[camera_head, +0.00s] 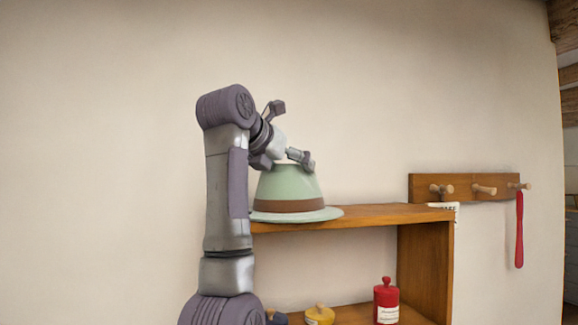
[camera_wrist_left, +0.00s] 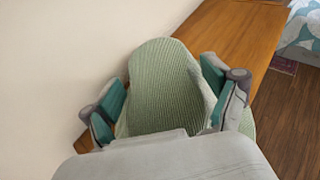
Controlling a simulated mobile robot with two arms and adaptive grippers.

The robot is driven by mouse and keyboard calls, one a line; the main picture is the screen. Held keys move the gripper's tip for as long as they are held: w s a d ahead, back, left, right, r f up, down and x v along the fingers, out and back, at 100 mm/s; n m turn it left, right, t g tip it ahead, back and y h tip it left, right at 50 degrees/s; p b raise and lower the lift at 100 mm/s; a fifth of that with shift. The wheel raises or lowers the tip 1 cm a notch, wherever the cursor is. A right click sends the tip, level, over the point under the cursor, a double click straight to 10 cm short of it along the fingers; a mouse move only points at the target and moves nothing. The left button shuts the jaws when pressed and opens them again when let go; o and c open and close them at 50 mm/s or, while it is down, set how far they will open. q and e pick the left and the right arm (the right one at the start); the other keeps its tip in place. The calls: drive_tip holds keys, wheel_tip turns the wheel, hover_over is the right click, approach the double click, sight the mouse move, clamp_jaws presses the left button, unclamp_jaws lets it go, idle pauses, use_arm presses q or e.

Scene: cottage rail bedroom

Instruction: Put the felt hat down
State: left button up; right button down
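The felt hat (camera_head: 288,187) is pale green with a brown band. It sits upright at the left end of the wooden shelf unit's top (camera_head: 385,214), brim down; whether the brim fully bears on the wood is hard to tell. My left gripper (camera_head: 286,160) is at the top of the crown, reaching in from the left. In the left wrist view the ribbed green crown (camera_wrist_left: 160,85) fills the space between the teal finger pads of my left gripper (camera_wrist_left: 162,95), which appear to press on both sides. My right gripper is in neither view.
The shelf top is clear right of the hat. A red canister (camera_head: 386,300) and a yellow pot (camera_head: 320,315) stand on the lower shelf. A peg rail (camera_head: 460,188) with a hanging red item (camera_head: 519,230) is on the wall to the right.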

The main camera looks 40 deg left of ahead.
use_arm(q)
drive_tip(key=shift+o, duration=0.9)
drive_tip(key=shift+f, duration=0.1)
drive_tip(key=b+v, duration=0.2)
drive_tip(key=v, duration=0.3)
drive_tip(key=shift+s+b, duration=0.15)
drive_tip(key=shift+b, duration=0.15)
drive_tip(key=b+v, duration=0.6)
drive_tip(key=shift+s+r, duration=0.25)
drive_tip(key=shift+r, duration=0.05)
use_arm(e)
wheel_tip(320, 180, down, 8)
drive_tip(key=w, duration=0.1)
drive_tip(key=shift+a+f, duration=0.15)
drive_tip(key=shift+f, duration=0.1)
use_arm(q)
drive_tip(key=shift+w, duration=0.1)
